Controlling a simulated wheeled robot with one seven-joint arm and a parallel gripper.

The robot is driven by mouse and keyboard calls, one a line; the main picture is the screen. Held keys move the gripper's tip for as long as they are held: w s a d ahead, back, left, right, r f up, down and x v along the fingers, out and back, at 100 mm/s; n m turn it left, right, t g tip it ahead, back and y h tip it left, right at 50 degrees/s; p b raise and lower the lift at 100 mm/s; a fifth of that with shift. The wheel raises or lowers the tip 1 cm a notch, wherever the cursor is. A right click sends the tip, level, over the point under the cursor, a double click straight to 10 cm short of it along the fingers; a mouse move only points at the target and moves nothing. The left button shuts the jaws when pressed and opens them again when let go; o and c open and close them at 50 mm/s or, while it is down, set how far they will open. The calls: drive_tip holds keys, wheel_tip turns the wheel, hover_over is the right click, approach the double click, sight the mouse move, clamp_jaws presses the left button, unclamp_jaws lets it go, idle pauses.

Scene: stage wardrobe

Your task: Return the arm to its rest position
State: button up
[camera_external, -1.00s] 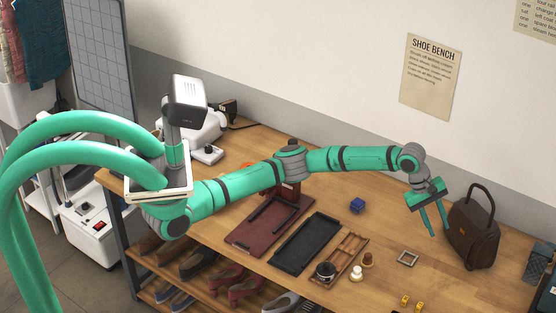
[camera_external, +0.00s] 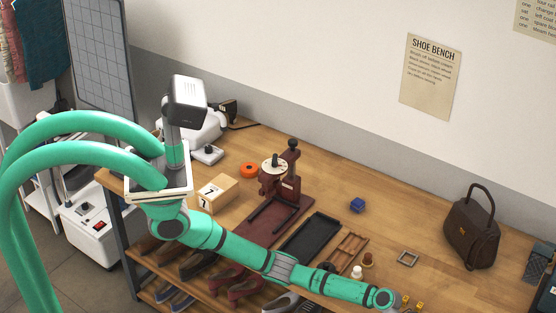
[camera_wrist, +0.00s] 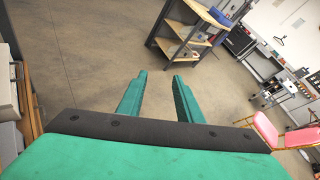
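My gripper shows in the wrist view (camera_wrist: 157,95), with its two green fingers apart and nothing between them. It points out over bare floor, away from the bench. In the external view my green arm reaches from its mount at the left along the front of the bench. Its wrist is at the lower right, low in the picture, and the gripper itself is cut off or hidden there.
Shoes stand on shelves below. A pink chair (camera_wrist: 275,135) and shelving (camera_wrist: 190,38) stand beyond open floor.

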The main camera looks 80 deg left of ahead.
drive_tip(key=s+a+r+n+t+h, duration=0.2)
drive_tip(key=s+a+n+t+h, duration=0.15)
drive_tip(key=s+n, duration=0.35)
drive_tip(key=s+a+r+n+t+h, duration=0.1)
drive_tip(key=s+a+n+t+h, duration=0.2)
drive_tip(key=s+n+h, duration=0.3)
drive_tip(key=s+a+f+n+t+y, duration=0.35)
drive_tip(key=a+n+t+y, duration=0.2)
drive_tip(key=a+n, duration=0.35)
drive_tip(key=s+a+f+n+t+y, duration=0.2)
drive_tip(key=s+a+n+t+y, duration=0.3)
drive_tip(key=a+n, duration=0.4)
drive_tip(key=s+a+f+n+t+y, duration=0.35)
drive_tip(key=a+n+y, duration=0.25)
drive_tip(key=a+n, duration=0.25)
drive_tip(key=s+a+f+n+g+y, duration=0.1)
drive_tip(key=s+a+n+g+y, duration=0.4)
drive_tip(key=s+a+n, duration=0.5)
drive_tip(key=s+a+y, duration=0.2)
drive_tip(key=s+a, duration=0.5)
drive_tip(key=s, duration=0.1)
